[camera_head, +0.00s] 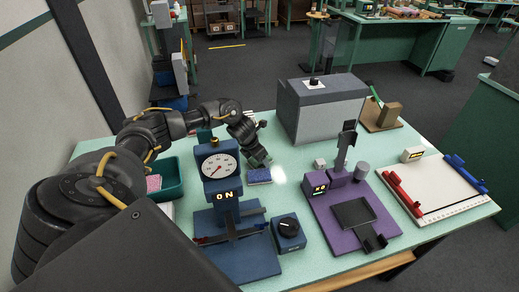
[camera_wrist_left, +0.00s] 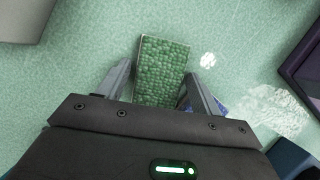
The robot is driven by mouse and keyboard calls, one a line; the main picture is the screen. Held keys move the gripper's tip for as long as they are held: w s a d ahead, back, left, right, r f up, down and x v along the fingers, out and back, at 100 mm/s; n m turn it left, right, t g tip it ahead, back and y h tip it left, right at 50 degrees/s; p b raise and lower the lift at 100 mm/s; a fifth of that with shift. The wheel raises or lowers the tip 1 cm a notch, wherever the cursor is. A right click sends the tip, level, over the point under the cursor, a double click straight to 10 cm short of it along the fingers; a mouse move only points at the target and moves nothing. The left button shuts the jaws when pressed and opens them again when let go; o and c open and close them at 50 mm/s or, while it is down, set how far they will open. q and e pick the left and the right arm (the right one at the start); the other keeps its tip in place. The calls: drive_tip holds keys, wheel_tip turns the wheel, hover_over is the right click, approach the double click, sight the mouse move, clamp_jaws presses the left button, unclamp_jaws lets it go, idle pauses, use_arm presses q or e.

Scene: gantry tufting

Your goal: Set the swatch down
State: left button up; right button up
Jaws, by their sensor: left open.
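A green bumpy-textured swatch (camera_wrist_left: 162,68) lies between my left gripper's fingers in the left wrist view. The fingers (camera_wrist_left: 160,88) stand apart, one on either side of it; whether they touch its edges I cannot tell. In the head view my left gripper (camera_head: 258,162) points down at the table behind the dial machine. A blue-purple swatch (camera_head: 259,176) lies on the table just below it, and a bit of blue (camera_wrist_left: 219,105) shows beside the right finger in the left wrist view. My right gripper is not in view.
The blue dial machine (camera_head: 219,167) marked ON stands close in front of my left gripper, with a blue knob box (camera_head: 288,231) beside it. A grey box (camera_head: 321,108) stands behind right, a purple stand (camera_head: 340,190) right. A green tray (camera_head: 166,188) holds a pink piece.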

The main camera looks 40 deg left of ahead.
use_arm(q)
drive_tip(key=shift+f, duration=0.2)
drive_tip(key=c, duration=0.8)
drive_tip(key=shift+r, duration=0.1)
